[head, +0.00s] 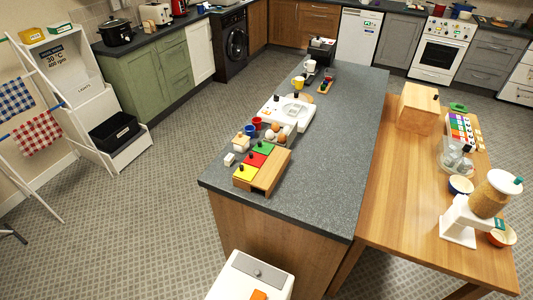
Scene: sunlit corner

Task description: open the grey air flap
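A white box-shaped unit (226,287) stands at the bottom of the head view, in front of the near end of the island. A grey flap (244,262) lies flat in its top and looks closed, with a small dark knob near its middle. An orange piece (258,295) shows on the unit below the flap, cut off by the picture edge. The lower part of the unit is out of view. Neither of my grippers is in view.
A dark-topped island (335,150) stands just behind the unit, with a colored-lid box (270,183) near its left edge. A wooden table (385,215) adjoins it on the right. The tiled floor (150,230) left of the unit is clear.

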